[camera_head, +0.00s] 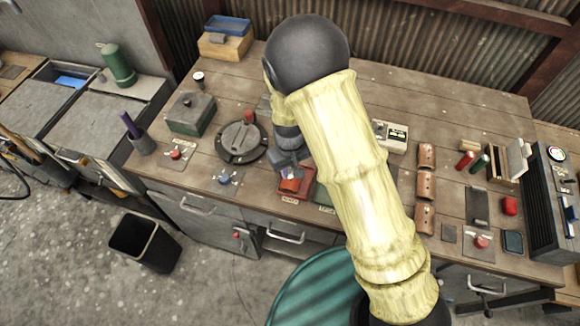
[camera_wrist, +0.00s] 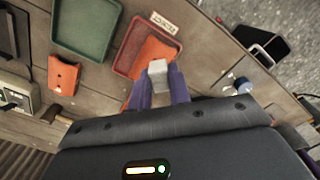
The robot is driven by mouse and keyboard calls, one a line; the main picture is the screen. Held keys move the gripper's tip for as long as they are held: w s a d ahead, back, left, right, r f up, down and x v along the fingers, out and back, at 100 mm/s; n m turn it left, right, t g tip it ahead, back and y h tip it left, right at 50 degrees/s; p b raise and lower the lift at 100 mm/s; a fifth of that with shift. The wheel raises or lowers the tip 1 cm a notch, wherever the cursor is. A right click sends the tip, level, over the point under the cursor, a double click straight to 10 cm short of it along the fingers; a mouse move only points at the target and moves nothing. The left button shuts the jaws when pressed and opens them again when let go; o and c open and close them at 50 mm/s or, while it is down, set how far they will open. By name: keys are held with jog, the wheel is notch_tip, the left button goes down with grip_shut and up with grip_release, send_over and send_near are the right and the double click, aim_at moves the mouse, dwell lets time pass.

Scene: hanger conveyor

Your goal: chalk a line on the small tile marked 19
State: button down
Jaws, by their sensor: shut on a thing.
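My gripper (camera_head: 290,173) is over the front middle of the workbench, above the red tray (camera_head: 306,187). In the wrist view its two purple fingers (camera_wrist: 159,88) are shut on a pale grey block, which looks like the chalk (camera_wrist: 157,67). The red tray also shows in the wrist view (camera_wrist: 121,55), with an orange piece (camera_wrist: 152,51) in it behind the chalk. I cannot make out a number 19 on any tile. My arm hides part of the bench's middle.
A green tray (camera_wrist: 86,25) lies beside the red tray. A round dark fixture (camera_head: 241,142) and a green box (camera_head: 191,115) stand to the left. Several brown leather-like pieces (camera_head: 425,188) lie right of my arm. A black bin (camera_head: 145,242) stands on the floor.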

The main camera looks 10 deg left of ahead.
aim_at(289, 185)
jog(key=shift+s+a+f+b, duration=0.1)
jog(key=shift+s+f+b, duration=0.1)
jog(key=shift+f+b, duration=1.15)
jog(key=shift+w+f+b, duration=0.15)
jog(key=shift+f+b, duration=0.35)
jog(key=shift+f, duration=0.7)
jog(key=shift+f+b, duration=0.45)
jog(key=shift+f, duration=0.15)
jog(key=shift+w, duration=0.1)
jog(key=shift+w, duration=0.6)
